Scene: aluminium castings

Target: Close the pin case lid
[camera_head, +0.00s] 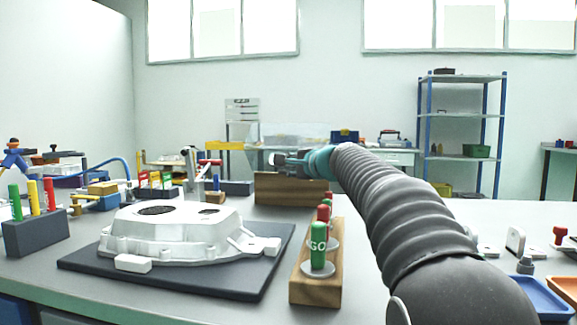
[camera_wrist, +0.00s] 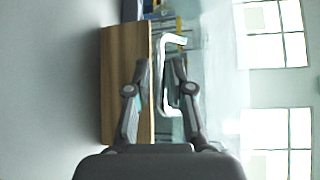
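The pin case is a wooden box (camera_head: 290,190) at the back of the bench, and its wood fills the left of centre in the wrist view (camera_wrist: 122,50). A clear lid (camera_head: 296,133) appears to stand raised above it, and a see-through pane (camera_wrist: 212,60) shows in the wrist view. My gripper (camera_head: 277,160) is above the case, in front of the pane. In the wrist view my gripper (camera_wrist: 160,65) has its fingers apart. A white bent bar, like a handle (camera_wrist: 168,42), shows between and behind the fingers. Contact cannot be told.
A white casting (camera_head: 180,230) lies on a dark mat (camera_head: 250,285) at left. A wooden block (camera_head: 318,290) with red and green gauges stands nearer. Coloured pins in a grey block (camera_head: 35,235) are far left. A blue tray (camera_head: 540,298) is at right.

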